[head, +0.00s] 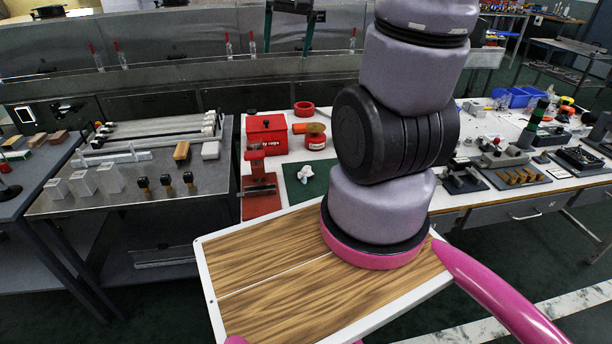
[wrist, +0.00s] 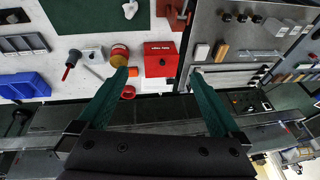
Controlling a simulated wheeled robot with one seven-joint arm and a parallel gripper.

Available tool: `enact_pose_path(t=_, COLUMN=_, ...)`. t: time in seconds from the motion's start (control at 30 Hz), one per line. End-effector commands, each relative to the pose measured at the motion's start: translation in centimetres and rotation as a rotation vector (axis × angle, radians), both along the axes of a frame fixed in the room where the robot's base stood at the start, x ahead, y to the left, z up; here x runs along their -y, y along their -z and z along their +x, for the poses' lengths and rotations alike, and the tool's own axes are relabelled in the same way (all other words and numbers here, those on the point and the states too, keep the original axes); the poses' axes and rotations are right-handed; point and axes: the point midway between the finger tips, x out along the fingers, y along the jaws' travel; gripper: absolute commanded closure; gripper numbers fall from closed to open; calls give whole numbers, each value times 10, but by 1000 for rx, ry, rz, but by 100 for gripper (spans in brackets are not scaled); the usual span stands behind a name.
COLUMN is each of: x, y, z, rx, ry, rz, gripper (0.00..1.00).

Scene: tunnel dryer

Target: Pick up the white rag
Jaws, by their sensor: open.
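The white rag (head: 306,173) is a small crumpled bundle on the green mat (head: 318,188), on the white bench top. In the wrist view the rag (wrist: 130,9) shows at the top, by the edge of the green mat. My gripper (head: 287,50) hangs with its two dark green fingers apart, behind and above the bench in the head view. In the wrist view my gripper (wrist: 159,73) is open with nothing between its fingers, well apart from the rag.
A red lettered box (head: 267,135), a red-and-yellow can (head: 316,136) and a red clamp-like tool (head: 258,178) stand near the rag. A grey metal table (head: 135,190) with blocks and rods is at left. Small parts on dark plates (head: 520,177) lie at right.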

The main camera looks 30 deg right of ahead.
Motion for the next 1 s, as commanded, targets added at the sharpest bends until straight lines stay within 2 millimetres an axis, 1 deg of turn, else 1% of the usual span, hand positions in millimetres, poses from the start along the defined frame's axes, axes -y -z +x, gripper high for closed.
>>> enact_pose_path(t=0.03, x=7, y=21, z=12, rx=-37, ry=1, rz=-8, gripper=0)
enact_pose_path(t=0.1, x=17, y=47, z=27, rx=-74, ry=-3, rz=-19, gripper=0)
enact_pose_path(t=0.17, x=25, y=71, z=39, rx=-106, ry=-8, rz=-29, gripper=0)
enact_pose_path(t=0.2, x=30, y=87, z=46, rx=-126, ry=-12, rz=-34, gripper=0)
enact_pose_path(t=0.27, x=38, y=114, z=54, rx=-158, ry=-18, rz=-41, gripper=0)
enact_pose_path(t=0.3, x=43, y=132, z=59, rx=-178, ry=-22, rz=-44, gripper=0)
enact_pose_path(t=0.37, x=50, y=160, z=65, rx=-210, ry=-29, rz=-47, gripper=0)
enact_pose_path(t=0.4, x=55, y=179, z=68, rx=-230, ry=-34, rz=-49, gripper=0)
enact_pose_path(t=0.43, x=58, y=194, z=70, rx=-246, ry=-39, rz=-50, gripper=0)
enact_pose_path(t=0.5, x=65, y=226, z=72, rx=-276, ry=-48, rz=-50, gripper=0)
enact_pose_path(t=0.6, x=72, y=267, z=71, rx=-315, ry=-60, rz=-47, gripper=0)
enact_pose_path(t=0.7, x=77, y=295, z=69, rx=-341, ry=-69, rz=-44, gripper=0)
enact_pose_path(t=0.73, x=78, y=302, z=68, rx=-346, ry=-72, rz=-43, gripper=0)
enact_pose_path(t=1.0, x=80, y=339, z=65, rx=-360, ry=-79, rz=-41, gripper=0)
